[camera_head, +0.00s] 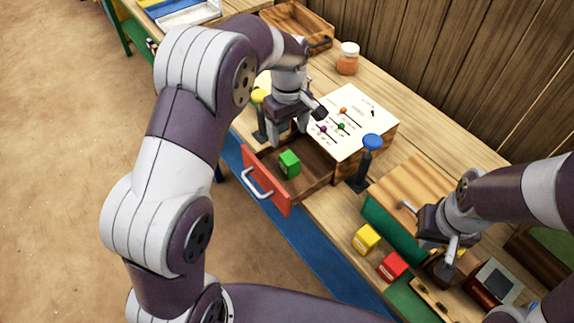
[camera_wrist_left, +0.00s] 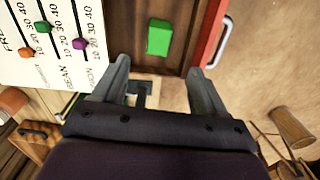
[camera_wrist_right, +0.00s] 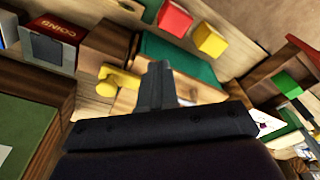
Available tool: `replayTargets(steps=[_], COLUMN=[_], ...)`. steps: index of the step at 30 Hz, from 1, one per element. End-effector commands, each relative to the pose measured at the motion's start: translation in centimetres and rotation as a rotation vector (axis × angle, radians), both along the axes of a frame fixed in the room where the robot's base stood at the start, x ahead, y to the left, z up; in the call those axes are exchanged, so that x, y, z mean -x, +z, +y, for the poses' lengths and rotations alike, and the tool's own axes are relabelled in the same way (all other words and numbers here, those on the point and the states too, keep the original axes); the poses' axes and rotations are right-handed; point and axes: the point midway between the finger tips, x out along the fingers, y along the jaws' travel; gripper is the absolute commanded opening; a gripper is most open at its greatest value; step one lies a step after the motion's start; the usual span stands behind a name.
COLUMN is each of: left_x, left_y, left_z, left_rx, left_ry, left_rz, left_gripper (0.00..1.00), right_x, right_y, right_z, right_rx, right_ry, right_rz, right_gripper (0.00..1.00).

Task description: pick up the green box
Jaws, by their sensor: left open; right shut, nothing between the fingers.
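The green box (camera_head: 289,164) sits inside the open drawer (camera_head: 266,189), which has a red front and a white handle. My left gripper (camera_head: 288,134) is open and empty above the drawer, just behind the green box. In the left wrist view, the green box (camera_wrist_left: 159,37) lies beyond and roughly between the spread fingertips (camera_wrist_left: 158,80), apart from them. My right gripper (camera_head: 447,252) is shut and empty at the right, near the wooden box with a green side. Its closed fingers (camera_wrist_right: 157,85) show in the right wrist view.
A yellow box (camera_head: 366,238) and a red box (camera_head: 393,266) stand in front of the wooden box (camera_head: 408,188). A blue-topped post (camera_head: 371,145) and a yellow-topped post (camera_head: 260,98) flank the drawer unit. A jar (camera_head: 348,58) stands behind it.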

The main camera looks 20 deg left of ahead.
Motion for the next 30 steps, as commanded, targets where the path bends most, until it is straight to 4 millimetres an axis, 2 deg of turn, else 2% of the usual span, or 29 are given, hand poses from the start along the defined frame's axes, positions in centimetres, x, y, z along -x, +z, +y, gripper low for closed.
replayTargets(steps=[3,6,14,18,21,27,28,30], left_x=[0.1,0.1,0.1,0.0,0.0,0.0,0.0,0.0], left_y=[-2.8,-4.7,-8.3,-11.0,-12.1,-12.3,-12.3,-12.3], left_z=[0.0,0.0,-0.1,-0.3,-0.3,-0.3,-0.3,-0.3], left_rx=[-0.001,-0.001,-0.001,-0.001,0.000,0.001,0.001,0.000], left_ry=[0.010,0.009,0.007,0.007,0.006,0.006,0.006,0.006], left_rz=[0.004,0.004,0.004,0.002,0.000,-0.002,-0.002,-0.001], left_gripper=[0.72,0.72,0.72,0.72,0.72,0.72,0.69,0.46], right_x=[0.0,0.0,0.0,0.0,0.0,0.0,0.0,0.0], right_y=[-0.6,0.2,1.1,1.7,1.8,1.7,1.7,1.7], right_z=[0.0,0.0,0.0,0.0,0.0,0.0,0.0,0.0], right_rx=[0.000,0.000,0.000,0.000,0.000,0.000,0.000,0.000], right_ry=[0.000,0.000,0.000,0.000,0.000,0.000,0.000,0.000], right_rz=[0.000,0.000,0.000,0.000,0.000,0.000,0.000,0.000], right_gripper=[0.00,0.00,0.00,0.00,0.00,0.00,0.00,0.00])
